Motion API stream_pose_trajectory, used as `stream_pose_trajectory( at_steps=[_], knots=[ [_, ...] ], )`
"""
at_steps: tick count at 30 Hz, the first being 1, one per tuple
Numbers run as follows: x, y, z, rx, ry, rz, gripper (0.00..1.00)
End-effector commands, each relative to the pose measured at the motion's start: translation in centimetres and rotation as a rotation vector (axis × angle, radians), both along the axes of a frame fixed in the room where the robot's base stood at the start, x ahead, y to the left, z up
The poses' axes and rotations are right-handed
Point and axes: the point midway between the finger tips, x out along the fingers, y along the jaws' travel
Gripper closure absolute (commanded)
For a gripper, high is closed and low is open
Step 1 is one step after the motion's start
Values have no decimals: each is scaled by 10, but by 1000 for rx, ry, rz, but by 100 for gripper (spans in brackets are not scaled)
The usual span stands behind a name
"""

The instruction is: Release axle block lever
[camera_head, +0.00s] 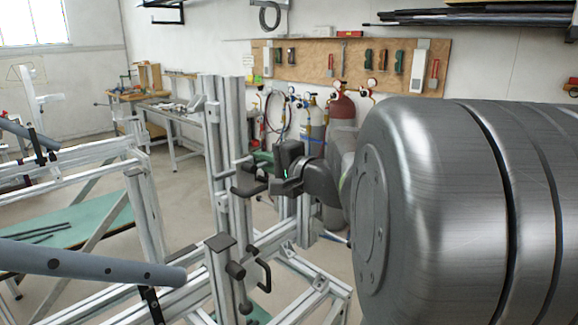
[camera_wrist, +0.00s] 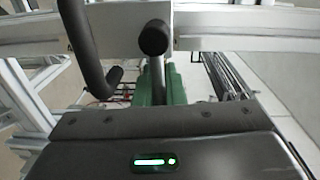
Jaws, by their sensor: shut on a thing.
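My gripper (camera_head: 268,170) is at the upper axle block on the upright aluminium post in the head view. In the wrist view its green-padded fingers (camera_wrist: 160,86) are closed around a dark rod-like lever (camera_wrist: 156,70). A round black end (camera_wrist: 154,38) shows just beyond the fingers. A curved black handle (camera_wrist: 88,50) hangs to the left, apart from the fingers. In the head view a second axle block (camera_head: 220,243) sits lower and nearer, with a round dark knob (camera_head: 235,270) and a curved black handle (camera_head: 264,277). My gripper partly hides the upper block.
Aluminium frame rails (camera_head: 140,200) surround the posts. A grey tube (camera_head: 90,264) reaches in from the left at the front. Gas cylinders (camera_head: 341,120) and a workbench (camera_head: 172,115) stand behind. Open floor (camera_head: 185,195) shows between the frames.

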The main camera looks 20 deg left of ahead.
Motion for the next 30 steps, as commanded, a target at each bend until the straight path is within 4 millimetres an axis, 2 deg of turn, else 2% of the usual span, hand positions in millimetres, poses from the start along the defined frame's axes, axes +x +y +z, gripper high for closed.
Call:
stream_pose_trajectory(
  at_steps=[1,15,28,29,30],
  knots=[
    [-1,1,-4,-8,-30,3,100],
    [-3,1,10,-116,-286,1,100],
    [-3,1,15,-129,-315,0,100],
    [-3,1,15,-129,-314,0,88],
    [-3,1,15,-129,-314,0,81]
  ],
)
